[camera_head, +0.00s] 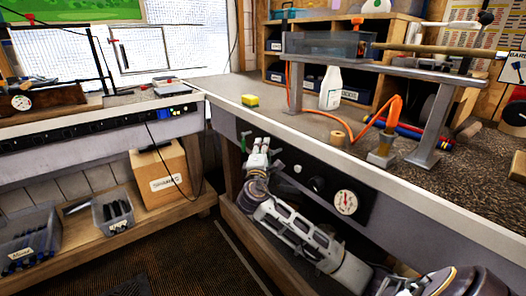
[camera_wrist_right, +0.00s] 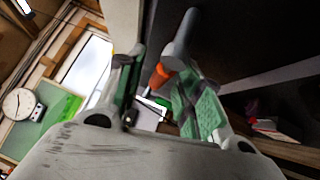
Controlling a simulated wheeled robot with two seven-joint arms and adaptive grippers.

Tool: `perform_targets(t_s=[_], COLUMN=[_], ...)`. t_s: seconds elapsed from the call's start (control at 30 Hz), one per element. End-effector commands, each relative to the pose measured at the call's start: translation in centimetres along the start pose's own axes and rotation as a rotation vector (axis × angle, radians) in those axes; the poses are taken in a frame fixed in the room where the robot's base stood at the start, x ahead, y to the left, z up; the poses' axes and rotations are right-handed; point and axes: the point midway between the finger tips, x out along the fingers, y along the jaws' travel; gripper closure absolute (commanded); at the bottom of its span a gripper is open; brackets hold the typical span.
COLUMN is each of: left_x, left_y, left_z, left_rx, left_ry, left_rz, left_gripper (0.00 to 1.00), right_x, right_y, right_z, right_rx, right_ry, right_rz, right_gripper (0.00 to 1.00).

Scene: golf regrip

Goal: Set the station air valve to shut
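The front panel (camera_head: 330,190) under the bench on the right carries a round pressure gauge (camera_head: 345,202) and a dark knob (camera_head: 317,184). My right gripper (camera_head: 262,151) is at the left end of this panel, its fingers pointing up towards the bench front. In the right wrist view the fingers (camera_wrist_right: 157,82) are apart, with a grey rod (camera_wrist_right: 182,38) and an orange piece (camera_wrist_right: 160,75) at its end showing between or just beyond them. This may be the air valve's lever; I cannot tell whether the fingers touch it. My left gripper is out of view.
The bench top (camera_head: 225,88) overhangs the panel. A cardboard box (camera_head: 160,172) and bins (camera_head: 113,210) sit on the left lower shelf.

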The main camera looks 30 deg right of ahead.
Motion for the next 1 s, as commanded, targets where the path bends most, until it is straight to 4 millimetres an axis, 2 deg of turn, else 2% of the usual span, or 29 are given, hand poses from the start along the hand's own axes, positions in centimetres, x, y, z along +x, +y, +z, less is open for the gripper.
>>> perform_targets(t_s=[0.23,0.53,1.0], left_x=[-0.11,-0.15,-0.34], left_y=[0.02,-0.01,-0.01], left_z=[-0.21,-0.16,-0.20], left_rx=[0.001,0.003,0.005], left_ry=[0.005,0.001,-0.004], left_rz=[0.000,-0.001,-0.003], left_gripper=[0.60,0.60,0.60], right_x=[0.04,0.02,0.01], right_y=[0.00,-0.02,-0.02], right_z=[0.01,0.01,0.00], right_rx=[0.000,0.000,-0.002], right_ry=[0.000,0.000,0.000], right_rz=[0.000,-0.001,-0.003], right_gripper=[0.64,1.00,1.00])
